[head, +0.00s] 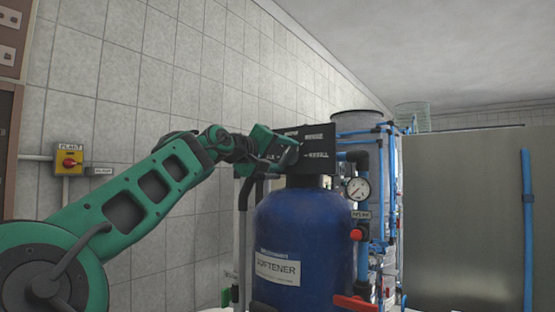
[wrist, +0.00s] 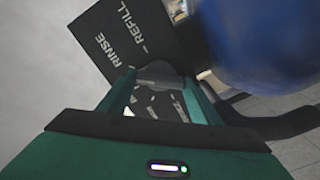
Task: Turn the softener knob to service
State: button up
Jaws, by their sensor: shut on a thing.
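The softener is a blue tank (head: 310,225) with a black control head (head: 320,141) on top. Its panel (wrist: 125,38) in the wrist view carries white words, of which RINSE and REFILL can be read. My gripper (head: 287,152) is at the left part of the panel and hides much of it in the head view. In the wrist view my gripper (wrist: 160,88) has its two green fingers on either side of the dark grey softener knob (wrist: 158,70), shut on it. The knob's pointer and the setting it faces cannot be made out.
A pressure gauge (head: 357,189), blue pipes (head: 364,235) and red valve handles (head: 354,303) stand right of the tank. A yellow switch box with a red knob (head: 69,161) is on the tiled wall at left. A large grey panel (head: 465,215) fills the right.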

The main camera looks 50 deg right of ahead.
jog(key=n, duration=1.9)
jog(key=shift+w+a+f, duration=0.15)
jog(key=shift+w+f, duration=0.1)
jog(key=shift+f, duration=0.1)
jog(key=n, duration=0.6)
jog(key=shift+s+f, duration=0.1)
jog(key=shift+n, duration=0.3)
jog(key=o, duration=1.1)
jog(key=shift+s, duration=0.1)
jog(key=a, duration=1)
jog(key=shift+s+a, duration=0.3)
jog(key=shift+s, duration=0.05)
